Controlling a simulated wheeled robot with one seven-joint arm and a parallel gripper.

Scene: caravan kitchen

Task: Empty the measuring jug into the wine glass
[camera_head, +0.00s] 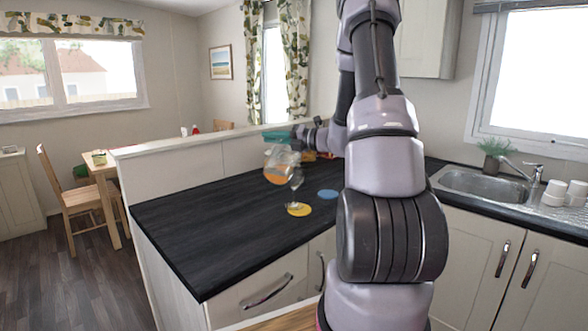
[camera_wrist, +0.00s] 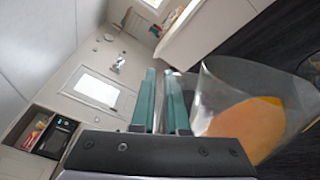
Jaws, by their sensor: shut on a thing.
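The measuring jug (camera_head: 280,163) is clear and holds orange liquid. My gripper (camera_head: 291,137) is shut on it and holds it above the dark worktop; the jug looks tilted. In the wrist view, the teal fingers (camera_wrist: 165,103) are at the jug's side, and the clear jug wall (camera_wrist: 215,95) and orange liquid (camera_wrist: 247,128) show to their right. The wine glass (camera_head: 296,181) is clear and stands upright on a yellow coaster (camera_head: 300,210), just below and right of the jug. The jug partly overlaps it in the head view. I cannot tell whether liquid is in the glass.
A blue coaster (camera_head: 328,194) lies right of the glass. Orange items behind my gripper are partly hidden. A low partition (camera_head: 185,158) edges the worktop (camera_head: 220,225), whose left and front are clear. The sink (camera_head: 485,184) and white cups (camera_head: 555,192) are at the right.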

